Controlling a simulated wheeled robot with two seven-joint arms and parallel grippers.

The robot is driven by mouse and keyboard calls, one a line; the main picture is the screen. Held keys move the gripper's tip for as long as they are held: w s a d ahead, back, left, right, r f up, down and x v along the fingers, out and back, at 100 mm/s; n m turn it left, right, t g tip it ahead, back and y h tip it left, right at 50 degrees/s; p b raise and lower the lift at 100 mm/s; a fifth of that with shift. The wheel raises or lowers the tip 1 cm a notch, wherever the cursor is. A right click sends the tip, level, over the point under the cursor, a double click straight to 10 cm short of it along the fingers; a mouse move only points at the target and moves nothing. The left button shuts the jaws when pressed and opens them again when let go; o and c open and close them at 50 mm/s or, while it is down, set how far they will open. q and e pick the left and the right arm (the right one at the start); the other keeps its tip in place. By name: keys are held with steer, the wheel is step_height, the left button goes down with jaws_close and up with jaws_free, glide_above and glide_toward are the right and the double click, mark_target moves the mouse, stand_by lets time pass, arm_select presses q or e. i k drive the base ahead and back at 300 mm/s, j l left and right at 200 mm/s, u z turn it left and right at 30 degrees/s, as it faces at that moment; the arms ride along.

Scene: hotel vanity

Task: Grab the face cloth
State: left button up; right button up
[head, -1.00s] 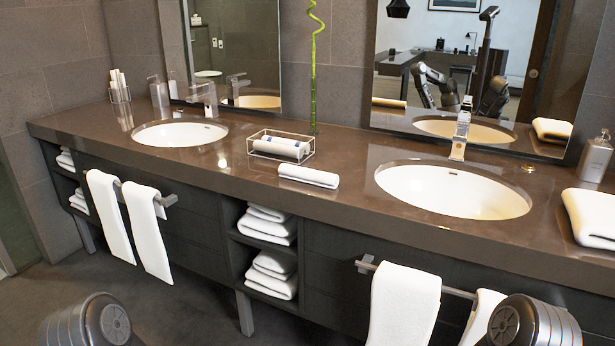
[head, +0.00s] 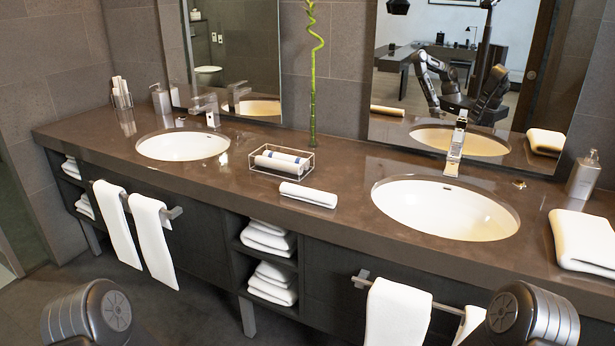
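A small white folded cloth (head: 309,194) lies flat on the brown counter, in front of a clear tray (head: 252,164) that holds white rolls. It lies between the two basins. A larger folded white cloth (head: 583,242) lies at the right end of the counter. I cannot tell from looks alone which one is the face cloth. Neither of my grippers shows directly; only rounded dark arm links show at the bottom left and bottom right. Nothing of mine touches the cloths.
The counter (head: 240,195) has a left basin (head: 184,146) and a right basin (head: 445,209) with a tall tap (head: 455,148). A soap bottle (head: 583,175) stands at right. White towels (head: 397,312) hang on front rails. A green bamboo stem (head: 314,80) rises behind the tray.

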mark_target(317, 197)
steer(key=z, duration=0.55)
steer(key=i+j+z, duration=0.1)
steer(key=j+z, duration=0.2)
steer(key=z, duration=0.15)
steer(key=j+z, duration=0.25)
steer(key=z, duration=0.2)
steer(key=j+z, duration=0.65)
steer(key=z, duration=0.3)
steer(key=k+j+z, duration=0.1)
steer(key=j, duration=0.35)
steer(key=k+j, duration=0.25)
steer(key=j, duration=0.15)
steer(key=k+j+z, duration=0.15)
steer(key=j, duration=0.25)
steer(key=k+j, duration=0.25)
steer(key=j, duration=0.15)
steer(key=j+z, duration=0.05)
